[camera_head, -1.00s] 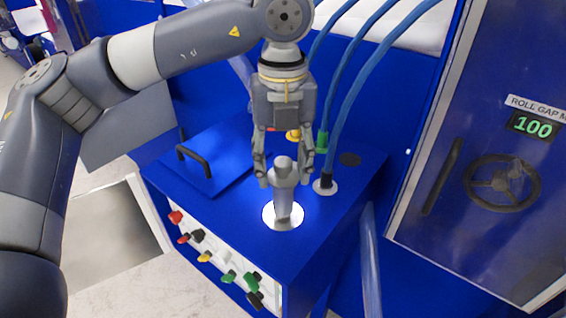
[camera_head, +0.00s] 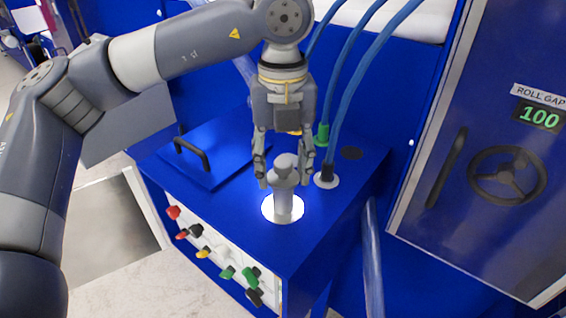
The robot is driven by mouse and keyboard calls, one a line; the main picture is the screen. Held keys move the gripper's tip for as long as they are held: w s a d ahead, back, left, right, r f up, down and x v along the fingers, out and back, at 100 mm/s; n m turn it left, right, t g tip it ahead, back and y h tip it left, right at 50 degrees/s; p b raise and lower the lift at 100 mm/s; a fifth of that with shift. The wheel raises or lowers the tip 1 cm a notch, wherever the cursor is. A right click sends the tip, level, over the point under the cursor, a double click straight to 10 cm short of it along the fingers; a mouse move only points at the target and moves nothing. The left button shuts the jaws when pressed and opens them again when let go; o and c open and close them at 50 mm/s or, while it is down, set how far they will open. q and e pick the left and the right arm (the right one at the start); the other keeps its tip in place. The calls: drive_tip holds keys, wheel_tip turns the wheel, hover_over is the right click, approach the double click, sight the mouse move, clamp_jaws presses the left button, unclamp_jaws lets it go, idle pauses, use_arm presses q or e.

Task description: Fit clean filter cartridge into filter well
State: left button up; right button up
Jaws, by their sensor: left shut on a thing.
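The filter cartridge (camera_head: 284,188) is a pale grey cylinder with a knobbed top, standing about upright. My left gripper (camera_head: 284,177) points down from above, its two fingers on either side of the cartridge's upper part, shut on it. The filter well (camera_head: 269,208) is a bright white round opening in the top of the blue cabinet. The cartridge's lower end is over or in the well and covers its middle; how deep it sits cannot be told. My right gripper is not in view.
The blue cabinet (camera_head: 232,213) has a black-handled lid (camera_head: 215,165) left of the well. Blue hoses (camera_head: 345,110) rise from fittings just behind and right of it. Coloured knobs (camera_head: 228,272) line the front. A panel with a handwheel (camera_head: 506,176) stands right.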

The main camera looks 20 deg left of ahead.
sight(283, 195)
use_arm(q)
drive_tip(key=shift+f+b, duration=3.25)
drive_tip(key=shift+f, duration=0.35)
drive_tip(key=o, duration=1.6)
drive_tip(key=shift+r, duration=0.1)
drive_tip(key=shift+c, duration=0.2)
wheel_tip(283, 195, up, 12)
drive_tip(key=shift+s, duration=0.1)
